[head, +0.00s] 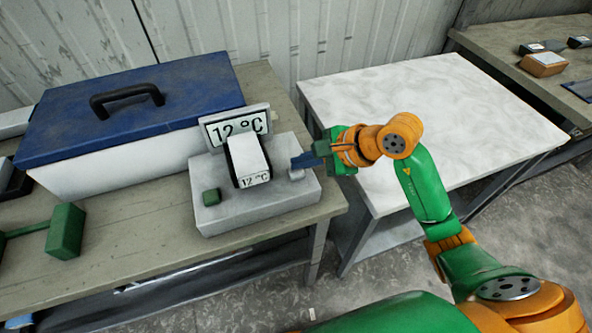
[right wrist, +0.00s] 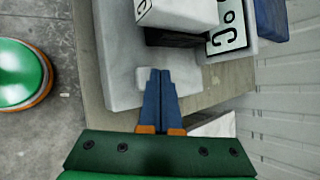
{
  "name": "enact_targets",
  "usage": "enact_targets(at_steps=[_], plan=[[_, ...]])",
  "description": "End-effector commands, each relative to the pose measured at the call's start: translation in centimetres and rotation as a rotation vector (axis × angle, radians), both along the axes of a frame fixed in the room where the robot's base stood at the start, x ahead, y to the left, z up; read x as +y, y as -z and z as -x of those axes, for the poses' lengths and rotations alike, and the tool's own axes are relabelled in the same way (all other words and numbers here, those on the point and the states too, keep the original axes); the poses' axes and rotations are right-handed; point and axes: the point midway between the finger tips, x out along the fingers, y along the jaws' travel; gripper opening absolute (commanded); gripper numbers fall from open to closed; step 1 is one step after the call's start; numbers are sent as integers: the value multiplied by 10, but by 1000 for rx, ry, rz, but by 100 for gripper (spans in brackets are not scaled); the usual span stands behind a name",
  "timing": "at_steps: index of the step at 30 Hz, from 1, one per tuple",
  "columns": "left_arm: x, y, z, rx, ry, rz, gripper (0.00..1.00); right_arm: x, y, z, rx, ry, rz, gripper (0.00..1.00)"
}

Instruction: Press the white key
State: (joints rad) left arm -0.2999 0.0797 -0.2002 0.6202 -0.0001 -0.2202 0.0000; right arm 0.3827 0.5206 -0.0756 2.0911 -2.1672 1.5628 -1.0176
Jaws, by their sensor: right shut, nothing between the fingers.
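A pale grey device (head: 250,207) with an upright "12 °C" display stands on the bench. The white key (head: 296,174) is a small pale block near the device's right end, and a green key (head: 211,197) sits near its left end. My right gripper (head: 296,163) is shut and empty, its blue fingers just over the white key. In the right wrist view the shut fingertips (right wrist: 160,72) overlap the white key (right wrist: 143,78) and hide part of it. I cannot tell whether they touch it. My left gripper is not in view.
A white block with a "12 °C" label (head: 248,158) stands mid-device before the display. A blue-lidded cooler (head: 130,112) is behind left. A green block with a bar (head: 65,231) lies at left. The white table (head: 440,110) at right is bare.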

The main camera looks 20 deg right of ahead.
Motion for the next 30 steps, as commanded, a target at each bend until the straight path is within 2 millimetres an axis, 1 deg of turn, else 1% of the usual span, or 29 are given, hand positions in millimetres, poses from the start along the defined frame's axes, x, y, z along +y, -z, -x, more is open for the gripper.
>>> enact_targets(at_steps=[8,30], plan=[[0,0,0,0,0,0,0,0,0,0,1,-1,0,0],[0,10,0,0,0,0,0,0,8,0,2,0,0,0]])
